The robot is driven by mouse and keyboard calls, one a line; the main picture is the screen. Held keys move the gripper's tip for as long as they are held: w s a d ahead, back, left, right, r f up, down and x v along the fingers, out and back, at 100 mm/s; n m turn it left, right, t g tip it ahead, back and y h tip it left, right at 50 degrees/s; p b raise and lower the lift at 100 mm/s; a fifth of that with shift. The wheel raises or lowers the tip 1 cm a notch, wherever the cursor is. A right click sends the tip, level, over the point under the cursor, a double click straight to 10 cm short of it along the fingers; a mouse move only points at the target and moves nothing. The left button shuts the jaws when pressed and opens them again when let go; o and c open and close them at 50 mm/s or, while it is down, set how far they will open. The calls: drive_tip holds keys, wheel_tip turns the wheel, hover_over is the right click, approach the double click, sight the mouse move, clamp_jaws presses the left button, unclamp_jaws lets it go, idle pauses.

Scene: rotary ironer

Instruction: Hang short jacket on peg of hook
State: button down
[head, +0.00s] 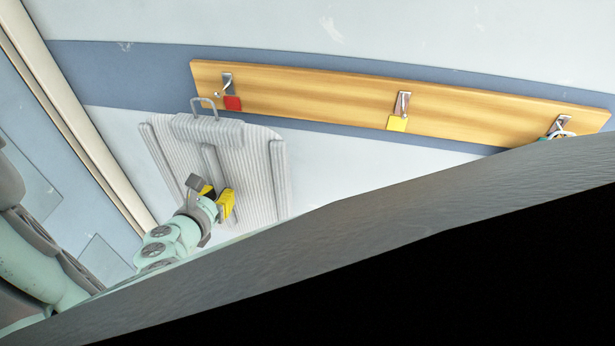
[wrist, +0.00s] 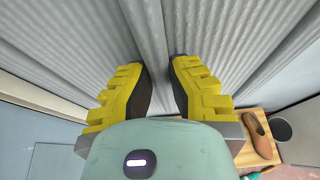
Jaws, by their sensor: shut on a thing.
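The short jacket (head: 262,170) is pale grey and ribbed, and hangs spread in front of the wall with a stiff grey loop (head: 204,101) at its collar. My gripper (head: 217,198) has yellow fingers and is shut on a raised fold of the jacket front. In the wrist view the fold (wrist: 153,30) runs down between the fingers (wrist: 161,75). The left metal hook (head: 227,82), with a red tag, is on a wooden board (head: 310,95). The loop is just left of this hook's peg, close to its tip; I cannot tell whether it is around the peg.
A middle hook (head: 403,103) has a yellow tag. A right hook (head: 560,127) carries a white ring and is partly hidden by a large dark grey surface (head: 330,235). The wrist view shows a brown shoe (wrist: 258,134) on wood and a grey bin (wrist: 281,128).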

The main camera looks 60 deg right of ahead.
drive_tip(key=r+b+x, duration=0.1)
drive_tip(key=x, duration=0.7)
idle(0.9)
drive_tip(key=shift+d, duration=0.15)
idle(0.4)
drive_tip(key=c, duration=1)
unclamp_jaws()
drive_tip(key=shift+v, duration=6)
